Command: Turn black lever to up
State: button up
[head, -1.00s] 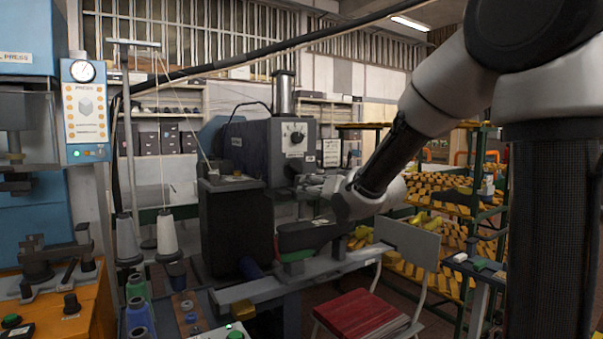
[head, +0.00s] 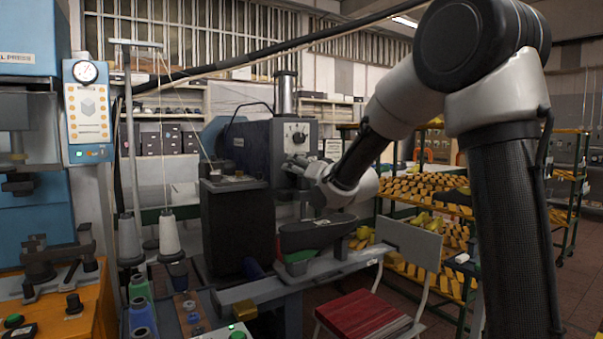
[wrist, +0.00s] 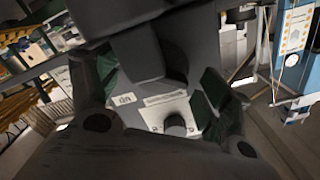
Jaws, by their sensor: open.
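The dark blue machine (head: 250,150) stands mid-picture in the head view, with a pale front panel (head: 297,135) bearing a dark knob. My gripper (head: 292,168) is just below this panel, small and partly blended with the machine. In the wrist view my gripper (wrist: 160,82) has its green-padded fingers spread apart, with nothing clearly held. Beyond them is a pale plate (wrist: 152,117) with a short dark knob (wrist: 175,125) and a small label. I cannot tell whether this knob is the black lever, nor its position. Contact cannot be told.
A dark shoe-shaped piece (head: 312,232) rests on the machine's lower arm under my wrist. A chair with a red seat (head: 362,315) stands in front. Racks (head: 430,190) stand behind my arm.

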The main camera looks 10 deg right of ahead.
jog(key=c, duration=1)
